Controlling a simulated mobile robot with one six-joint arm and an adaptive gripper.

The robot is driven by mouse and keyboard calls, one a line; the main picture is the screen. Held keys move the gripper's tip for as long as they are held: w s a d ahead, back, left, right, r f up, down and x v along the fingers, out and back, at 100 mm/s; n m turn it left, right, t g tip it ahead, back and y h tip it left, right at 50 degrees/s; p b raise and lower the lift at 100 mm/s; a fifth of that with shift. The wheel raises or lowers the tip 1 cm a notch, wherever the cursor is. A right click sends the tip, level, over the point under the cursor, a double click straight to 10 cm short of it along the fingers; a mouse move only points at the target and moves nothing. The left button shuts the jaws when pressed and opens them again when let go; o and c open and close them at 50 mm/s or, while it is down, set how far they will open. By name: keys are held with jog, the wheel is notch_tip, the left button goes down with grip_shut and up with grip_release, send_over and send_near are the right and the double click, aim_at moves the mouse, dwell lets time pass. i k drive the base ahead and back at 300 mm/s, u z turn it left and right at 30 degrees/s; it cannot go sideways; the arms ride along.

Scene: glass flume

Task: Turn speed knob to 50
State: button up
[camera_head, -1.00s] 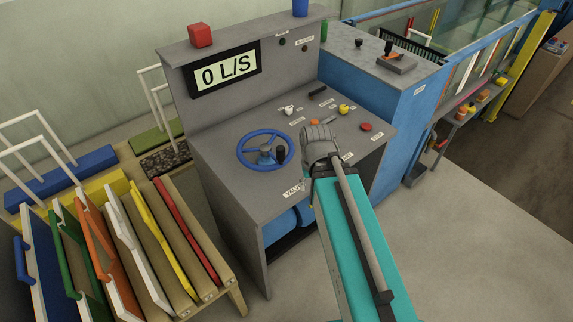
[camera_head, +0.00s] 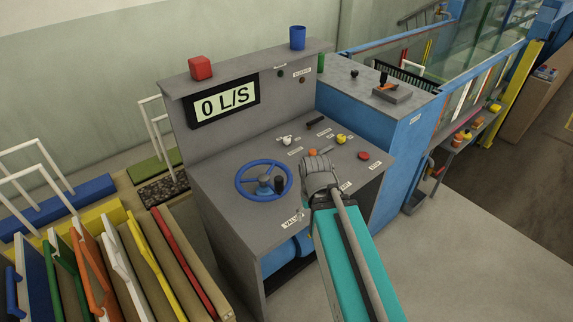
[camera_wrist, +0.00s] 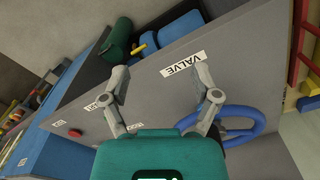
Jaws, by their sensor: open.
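The grey console (camera_head: 235,215) carries several small controls on its sloping top: a white knob (camera_head: 285,139), an orange one (camera_head: 312,152), a yellow one (camera_head: 341,139) and a red button (camera_head: 363,156). Their labels are too small to read, so I cannot tell which is the speed knob. The display (camera_head: 224,102) reads 0 L/S. My gripper (camera_head: 318,162) is over the console's front part, right of the blue handwheel (camera_head: 264,181). In the wrist view my gripper (camera_wrist: 160,76) is open and empty, its fingers spread near the VALVE label (camera_wrist: 183,64).
The handwheel also shows in the wrist view (camera_wrist: 248,134), close to one finger. A red block (camera_head: 200,68) and a blue cup (camera_head: 297,38) stand on the console's top ledge. Coloured panels in a rack (camera_head: 120,265) stand at the left. Floor is clear at the right front.

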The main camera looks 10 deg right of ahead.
aim_at(286, 141)
jog(key=k, duration=1.3)
jog(key=z, duration=0.35)
jog(key=i, duration=0.75)
jog(key=z, duration=0.4)
jog(key=i, duration=1.4)
jog(key=u, duration=0.6)
